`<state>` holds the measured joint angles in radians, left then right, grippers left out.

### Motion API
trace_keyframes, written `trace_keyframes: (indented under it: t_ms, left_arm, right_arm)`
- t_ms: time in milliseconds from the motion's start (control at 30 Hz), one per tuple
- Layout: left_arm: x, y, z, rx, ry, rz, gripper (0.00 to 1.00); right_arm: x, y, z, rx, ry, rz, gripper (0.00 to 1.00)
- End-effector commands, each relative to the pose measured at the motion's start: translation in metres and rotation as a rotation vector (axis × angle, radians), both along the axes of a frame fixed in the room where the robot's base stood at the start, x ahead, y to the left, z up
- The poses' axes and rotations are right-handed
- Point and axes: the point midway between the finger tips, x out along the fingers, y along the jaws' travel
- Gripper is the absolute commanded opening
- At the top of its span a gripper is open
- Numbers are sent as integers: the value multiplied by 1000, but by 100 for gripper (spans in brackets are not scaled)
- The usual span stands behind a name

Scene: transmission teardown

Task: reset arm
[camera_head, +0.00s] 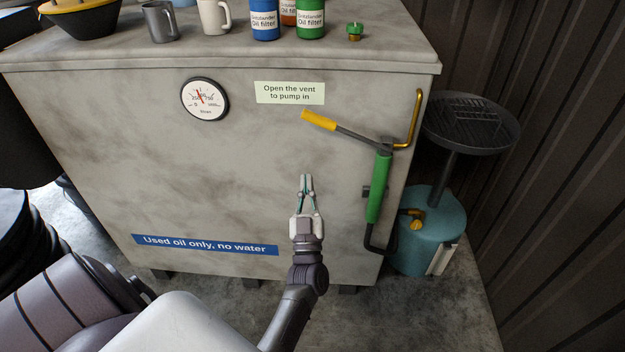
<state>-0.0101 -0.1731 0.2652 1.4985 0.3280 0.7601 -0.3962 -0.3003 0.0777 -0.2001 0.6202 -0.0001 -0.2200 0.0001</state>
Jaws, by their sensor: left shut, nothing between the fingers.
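My left gripper (306,181) is in the lower middle of the head view, in front of the grey oil tank (230,155). Its fingers point up in the picture and are shut with nothing between them. It is to the left of the green pump (379,188) and below the pump's yellow handle (319,120), apart from both. I cannot tell how far the fingertips are from the tank's front face. My right gripper is not in view.
A gauge (204,99) and a sign (290,93) are on the tank's front. Mugs (161,22), oil filters (265,20) and a green cap (355,32) stand on top. A teal drain container (428,235) with a round tray (470,120) stands right, near the dark wall (565,150).

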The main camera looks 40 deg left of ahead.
Motion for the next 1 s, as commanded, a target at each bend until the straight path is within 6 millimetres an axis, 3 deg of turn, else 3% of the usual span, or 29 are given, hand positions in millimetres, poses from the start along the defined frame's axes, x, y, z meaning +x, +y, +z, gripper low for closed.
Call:
trace_keyframes:
  t_ms: [267, 367, 467, 567, 667, 800, 867, 1000]
  left_arm:
    - [1, -1, -2, 0, 7, -5, 0]
    - [6, -9, -22, -6, 62, -43, 0]
    - [14, -29, -68, -22, 190, -130, 0]
    - [15, -56, -135, -47, 373, -243, 0]
    - [1, -84, -206, -76, 571, -350, 0]
    - [-42, -116, -301, -116, 844, -468, 0]
    - [-67, -126, -338, -133, 960, -510, 0]
    - [-140, -142, -416, -168, 1230, -584, 0]
  right_arm:
    - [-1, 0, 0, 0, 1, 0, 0]
    - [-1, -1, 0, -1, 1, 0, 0]
    - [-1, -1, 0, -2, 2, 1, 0]
    - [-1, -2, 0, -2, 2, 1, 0]
    - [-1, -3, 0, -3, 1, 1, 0]
    - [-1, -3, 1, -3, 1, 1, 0]
    - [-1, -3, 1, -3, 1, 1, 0]
    - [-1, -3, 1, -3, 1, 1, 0]
